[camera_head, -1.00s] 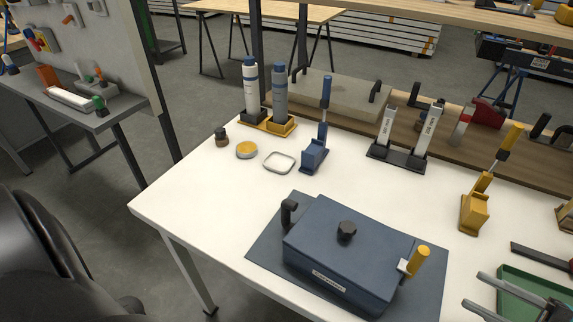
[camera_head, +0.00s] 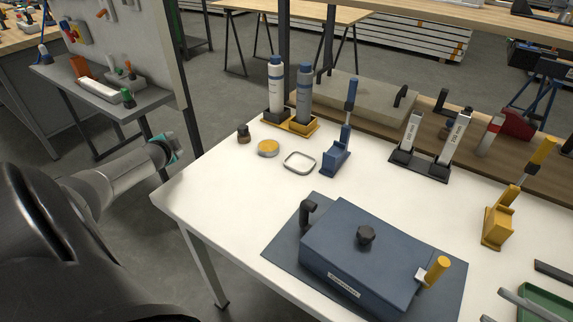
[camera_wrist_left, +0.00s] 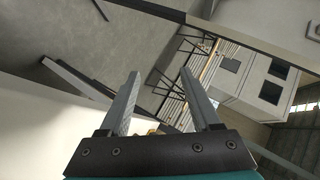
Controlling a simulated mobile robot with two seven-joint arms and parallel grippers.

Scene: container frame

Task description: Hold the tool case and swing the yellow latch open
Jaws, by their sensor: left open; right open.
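The blue tool case (camera_head: 350,255) sits on a dark mat (camera_head: 283,248) near the table's front edge, with a black handle on its left and a black knob on top. The yellow latch (camera_head: 437,270) sticks up at the case's right end, tilted a little right. My right gripper (camera_head: 494,305) is open at the bottom right, right of the latch and apart from it, partly cut off by the frame. My left arm is left of the table. My left gripper (camera_wrist_left: 162,88) is open and empty in the left wrist view, away from the case.
A green tray (camera_head: 540,302) lies at the right edge. A yellow holder (camera_head: 497,226), a blue holder (camera_head: 335,160), a ring (camera_head: 299,162) and bottles (camera_head: 276,92) stand behind the case. The white table's left part (camera_head: 215,195) is clear.

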